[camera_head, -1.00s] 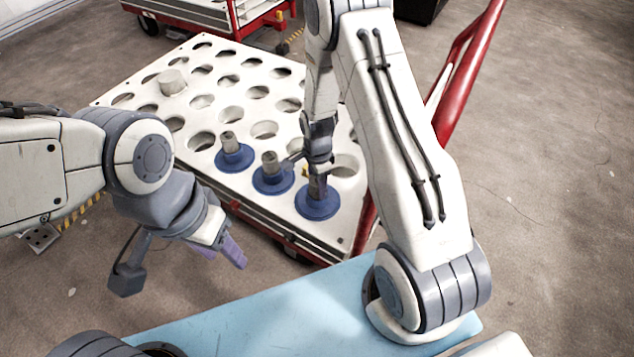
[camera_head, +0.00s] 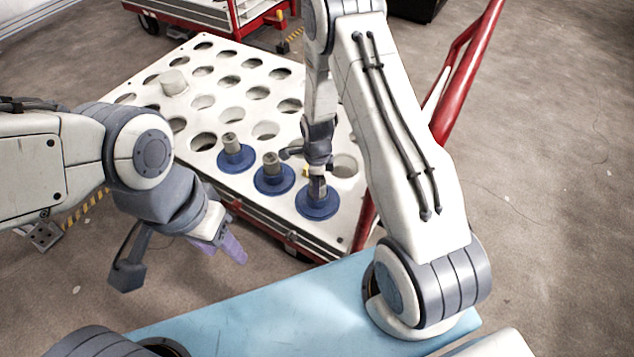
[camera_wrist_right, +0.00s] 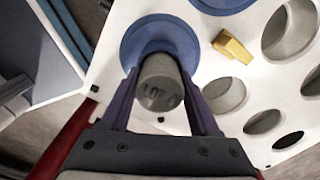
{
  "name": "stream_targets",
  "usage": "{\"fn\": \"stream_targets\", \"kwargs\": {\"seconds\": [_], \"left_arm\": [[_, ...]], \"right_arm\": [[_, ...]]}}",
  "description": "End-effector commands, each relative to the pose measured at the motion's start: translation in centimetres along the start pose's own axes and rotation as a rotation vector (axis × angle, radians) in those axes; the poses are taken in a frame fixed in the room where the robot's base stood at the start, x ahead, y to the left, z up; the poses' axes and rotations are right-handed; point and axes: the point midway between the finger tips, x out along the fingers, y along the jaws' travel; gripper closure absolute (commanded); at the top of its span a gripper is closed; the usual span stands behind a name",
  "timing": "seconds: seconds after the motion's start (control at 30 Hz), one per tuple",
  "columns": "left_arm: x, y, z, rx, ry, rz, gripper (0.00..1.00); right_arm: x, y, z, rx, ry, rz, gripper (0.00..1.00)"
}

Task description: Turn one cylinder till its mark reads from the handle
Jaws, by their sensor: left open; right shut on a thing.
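Three grey cylinders with blue round flanges stand in a row at the white trolley's near edge: a left one (camera_head: 237,150), a middle one (camera_head: 271,168) and a right one (camera_head: 318,190). My right gripper (camera_head: 317,180) is shut on the right one from above. In the right wrist view, this cylinder (camera_wrist_right: 160,75) sits between the fingers of my right gripper (camera_wrist_right: 163,105), above its blue flange (camera_wrist_right: 135,45). Dark lettering like "LOT" shows on it, partly unclear. The red handle (camera_head: 462,85) rises at the trolley's right. My left gripper (camera_head: 230,248) is open and empty, off the trolley's near side.
The trolley top (camera_head: 225,65) has rows of mostly empty round holes. A pale cylinder (camera_head: 173,82) stands at its far left. A small yellow block (camera_wrist_right: 232,46) lies near the held cylinder. Another red cart (camera_head: 235,18) stands behind.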

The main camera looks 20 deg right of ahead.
Motion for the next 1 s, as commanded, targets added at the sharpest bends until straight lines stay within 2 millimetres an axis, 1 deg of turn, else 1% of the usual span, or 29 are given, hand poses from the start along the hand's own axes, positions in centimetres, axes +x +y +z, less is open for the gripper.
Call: {"fn": "stream_targets", "kwargs": {"seconds": [0.07,0.1,0.17,0.2,0.47,0.57,0.67,0.9,1.0], "left_arm": [[0.0,0.0,0.0,0.000,0.000,0.000,0.50],[0.0,0.0,0.0,0.000,0.000,0.000,0.50],[0.0,0.0,0.0,0.000,0.000,0.000,0.50],[0.0,0.0,0.0,0.000,0.000,0.000,0.50],[0.1,0.0,0.0,0.000,0.000,0.000,0.50],[-0.1,0.0,0.0,0.000,0.000,0.000,0.50],[-0.5,0.1,0.0,0.000,0.000,0.000,0.50],[-1.8,0.1,-0.1,0.000,0.000,0.000,0.50],[-2.2,0.2,-0.1,0.000,0.000,0.000,0.50]], "right_arm": [[0.0,-0.1,0.0,-0.001,-0.001,-0.001,1.00],[0.0,-0.1,0.0,-0.002,-0.001,-0.001,0.34],[0.0,-0.1,0.0,-0.002,-0.001,-0.001,0.11],[0.0,-0.1,0.0,-0.003,-0.001,-0.001,0.03],[0.0,0.0,0.0,-0.004,0.000,0.001,0.03],[-0.4,0.0,0.0,-0.004,0.000,-0.001,0.03],[-1.7,-0.1,0.0,-0.004,-0.001,-0.003,0.03],[-6.6,-0.1,0.1,-0.004,-0.002,-0.005,0.03],[-8.3,-0.1,0.0,-0.004,-0.002,-0.004,0.03]]}}
